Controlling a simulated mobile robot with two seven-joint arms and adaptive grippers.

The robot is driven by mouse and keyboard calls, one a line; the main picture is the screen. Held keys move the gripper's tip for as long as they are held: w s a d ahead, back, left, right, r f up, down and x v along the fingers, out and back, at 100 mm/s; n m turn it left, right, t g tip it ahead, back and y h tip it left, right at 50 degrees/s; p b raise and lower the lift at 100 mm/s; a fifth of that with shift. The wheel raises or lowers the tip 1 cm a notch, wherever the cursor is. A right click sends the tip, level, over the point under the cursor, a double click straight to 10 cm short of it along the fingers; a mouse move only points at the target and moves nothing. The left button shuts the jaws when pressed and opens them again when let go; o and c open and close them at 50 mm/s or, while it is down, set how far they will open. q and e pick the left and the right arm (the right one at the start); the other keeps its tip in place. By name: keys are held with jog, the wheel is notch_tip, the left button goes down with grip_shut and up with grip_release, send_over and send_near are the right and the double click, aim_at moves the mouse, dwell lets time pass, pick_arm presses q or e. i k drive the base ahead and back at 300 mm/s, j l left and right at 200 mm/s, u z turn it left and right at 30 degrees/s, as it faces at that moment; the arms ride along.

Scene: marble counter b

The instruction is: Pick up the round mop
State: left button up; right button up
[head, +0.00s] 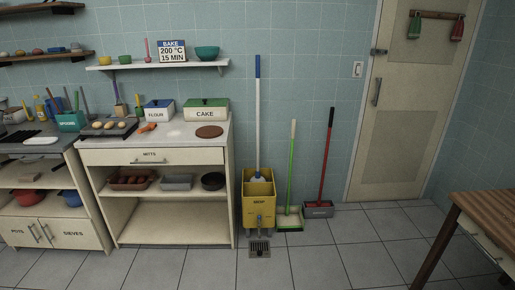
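The mop (258,120) stands upright in a yellow bucket (257,207) marked "MOP", against the tiled wall at the middle of the head view. Its long white handle has a blue grip at the top. Part of a pale mop head shows at the bucket's rim; the rest is hidden inside, so I cannot tell its full shape. Neither of my grippers is in the head view.
A green-handled broom (290,180) and a red-handled one (326,160) stand right of the bucket. A cabinet (160,155) is on its left. A wooden table (490,215) is at the right. The tiled floor between is clear.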

aim_at(256, 178)
jog(key=i+l+u, duration=0.15)
jog(key=i+l, duration=0.15)
jog(key=i+l+u, duration=0.1)
jog(key=i+l, duration=0.3)
jog(key=i+l+u, duration=0.15)
jog(key=i+l, duration=0.25)
jog(key=i+l+u, duration=0.1)
jog(key=i+l, duration=0.3)
jog(key=i+l+u, duration=0.15)
jog(key=i+l, duration=0.15)
jog(key=l, duration=0.15)
jog(key=i+l+u, duration=0.1)
jog(key=i+l, duration=0.2)
jog(key=l, duration=0.2)
jog(key=i+l+u, duration=0.15)
jog(key=i+l, duration=0.15)
jog(key=l, duration=0.25)
jog(key=i+l+u, duration=0.1)
jog(key=i+l, duration=0.15)
jog(key=l, duration=0.3)
